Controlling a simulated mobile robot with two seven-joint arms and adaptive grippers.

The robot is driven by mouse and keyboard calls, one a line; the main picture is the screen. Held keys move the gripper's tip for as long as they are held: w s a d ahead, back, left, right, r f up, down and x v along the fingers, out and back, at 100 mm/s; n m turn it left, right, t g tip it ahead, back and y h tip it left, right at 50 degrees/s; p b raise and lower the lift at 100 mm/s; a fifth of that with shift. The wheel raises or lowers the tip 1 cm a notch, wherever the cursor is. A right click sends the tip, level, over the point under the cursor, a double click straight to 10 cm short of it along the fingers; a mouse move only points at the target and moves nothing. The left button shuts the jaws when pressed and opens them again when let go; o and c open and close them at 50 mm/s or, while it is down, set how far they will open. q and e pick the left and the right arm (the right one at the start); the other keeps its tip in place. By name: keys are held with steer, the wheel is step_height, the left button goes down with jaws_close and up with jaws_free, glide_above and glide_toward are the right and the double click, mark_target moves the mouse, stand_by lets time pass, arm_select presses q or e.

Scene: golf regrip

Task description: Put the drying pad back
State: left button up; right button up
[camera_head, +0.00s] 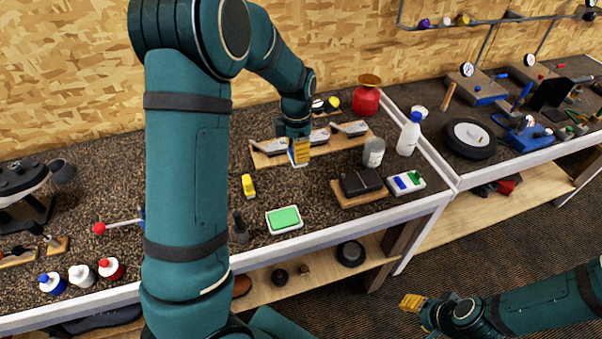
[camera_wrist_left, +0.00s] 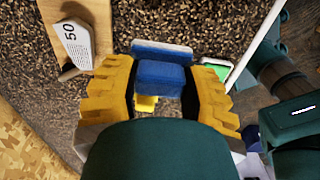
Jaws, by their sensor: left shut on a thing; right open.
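My left gripper (camera_head: 299,152) has its yellow fingers shut on a blue block with a flat, white-edged base, seemingly the drying pad (camera_wrist_left: 160,76). In the left wrist view the block sits between the fingers of the left gripper (camera_wrist_left: 160,90). The pad is over the dark speckled bench, just in front of a wooden rack (camera_head: 262,160) of grey club heads; I cannot tell whether it touches the bench. My right gripper (camera_head: 412,303) is open and empty, low at the right, away from the bench. A green pad in a white tray (camera_head: 284,219) lies near the front edge.
A yellow object (camera_head: 248,186) lies left of the held pad. A grey can (camera_head: 373,152), a white bottle (camera_head: 409,134) and a black item on a wooden board (camera_head: 361,183) stand to the right.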

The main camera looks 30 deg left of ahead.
arm_select(q)
step_height(320, 180, down, 9)
steer(key=shift+s+r, duration=0.1)
steer(key=shift+f, duration=0.3)
steer(key=shift+f+b, duration=0.15)
steer(key=shift+b, duration=0.2)
steer(key=o, duration=1.2)
